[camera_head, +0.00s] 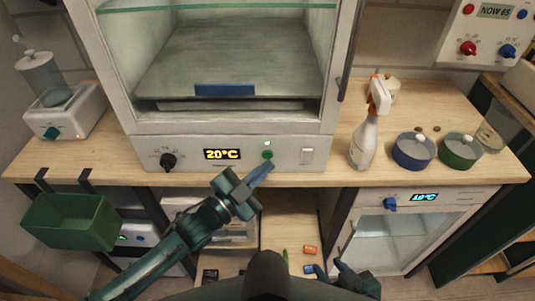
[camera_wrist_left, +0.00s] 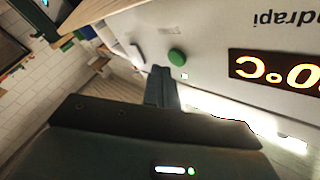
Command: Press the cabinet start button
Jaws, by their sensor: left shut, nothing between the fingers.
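The white cabinet (camera_head: 230,146) stands on the wooden bench. Its front panel has a black dial, a display reading 20°C and a round green button (camera_head: 267,155) with a small light above it. The green button also shows in the left wrist view (camera_wrist_left: 177,57), just beyond the fingers. My left gripper (camera_head: 267,168) is shut and empty. Its fingertips are just below and in front of the button; a small gap seems to remain in the wrist view. My right gripper (camera_head: 331,268) is low at the bottom, with its fingers apart and empty, away from the cabinet.
A white rocker switch (camera_head: 307,156) sits right of the button. A spray bottle (camera_head: 364,139), a blue pot (camera_head: 413,150) and a green pot (camera_head: 460,150) stand on the right of the bench. A green bin (camera_head: 72,222) hangs at the left front edge.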

